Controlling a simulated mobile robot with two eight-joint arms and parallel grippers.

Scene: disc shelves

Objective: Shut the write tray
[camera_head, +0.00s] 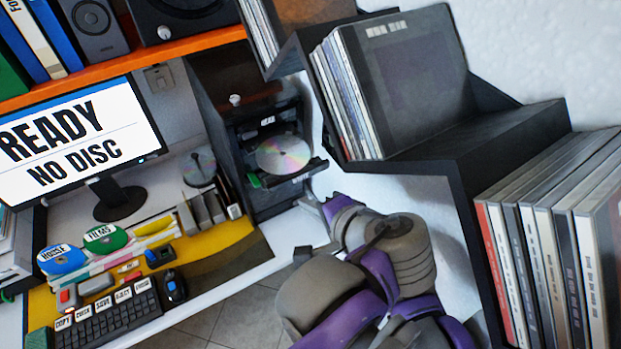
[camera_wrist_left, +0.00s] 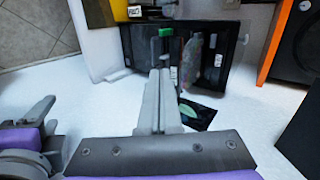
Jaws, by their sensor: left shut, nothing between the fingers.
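In the head view an open tray (camera_head: 309,170) sticks out of the black drive tower (camera_head: 265,205). A shiny disc (camera_head: 284,150) lies on it. My left gripper (camera_head: 312,203) is just below and to the right of the tray's front end. In the wrist view my left gripper's fingers (camera_wrist_left: 161,80) are shut together and empty, pointing at the tower (camera_wrist_left: 130,45). I cannot tell whether they touch the tray.
A monitor (camera_head: 75,135) reads "READY NO DISC". A keyboard (camera_head: 105,320) and labelled discs lie on the desk at left. A dark stepped shelf (camera_head: 440,145) with disc cases overhangs my arm at right. An orange shelf (camera_head: 120,70) runs above the monitor.

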